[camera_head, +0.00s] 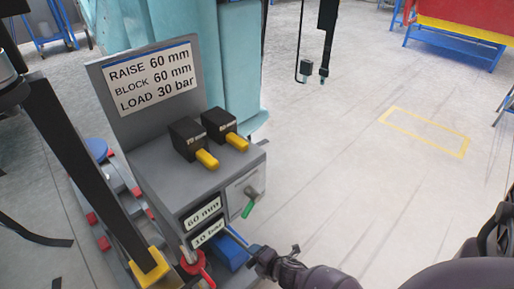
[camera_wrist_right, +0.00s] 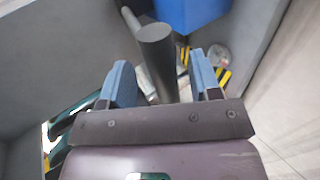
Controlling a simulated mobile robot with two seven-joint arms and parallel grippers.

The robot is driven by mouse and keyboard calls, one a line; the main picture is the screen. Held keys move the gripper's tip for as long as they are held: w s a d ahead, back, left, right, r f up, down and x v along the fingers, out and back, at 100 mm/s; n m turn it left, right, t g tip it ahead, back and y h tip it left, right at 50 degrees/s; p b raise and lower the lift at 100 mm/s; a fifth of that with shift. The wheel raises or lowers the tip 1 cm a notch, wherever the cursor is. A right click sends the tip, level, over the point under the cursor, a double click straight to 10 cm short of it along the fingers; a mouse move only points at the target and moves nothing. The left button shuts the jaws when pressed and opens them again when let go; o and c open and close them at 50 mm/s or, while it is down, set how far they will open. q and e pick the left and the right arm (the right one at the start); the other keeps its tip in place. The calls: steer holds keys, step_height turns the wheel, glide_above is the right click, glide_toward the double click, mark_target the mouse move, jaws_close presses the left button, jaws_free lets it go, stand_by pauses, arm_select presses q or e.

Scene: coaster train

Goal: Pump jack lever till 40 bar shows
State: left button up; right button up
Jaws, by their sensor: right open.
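A grey jack console (camera_head: 185,180) stands at centre left in the head view. Its lower displays read 60 mm (camera_head: 203,212) and 10 bar (camera_head: 209,233). A blue jack body (camera_head: 232,254) sits low at its front, and it also shows in the right wrist view (camera_wrist_right: 188,12). My right gripper (camera_head: 254,255) is beside the blue body. In the right wrist view my right gripper (camera_wrist_right: 160,85) is open, with a grey round lever bar (camera_wrist_right: 156,50) between its two blue finger pads. I cannot tell whether the pads touch it. My left gripper does not show.
A sign (camera_head: 152,78) reads raise 60 mm, block 60 mm, load 30 bar. Two black blocks with yellow handles (camera_head: 207,159) lie on the console. A green-handled lever (camera_head: 249,207) and a red knob (camera_head: 196,263) are close by.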

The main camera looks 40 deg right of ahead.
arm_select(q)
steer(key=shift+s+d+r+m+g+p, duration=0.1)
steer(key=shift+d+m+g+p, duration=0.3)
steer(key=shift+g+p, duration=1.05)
arm_select(e)
steer(key=p+v, duration=0.1)
steer(key=v, duration=0.9)
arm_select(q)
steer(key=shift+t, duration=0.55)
arm_select(e)
steer(key=shift+o, duration=0.4)
steer(key=shift+s+r, duration=0.1)
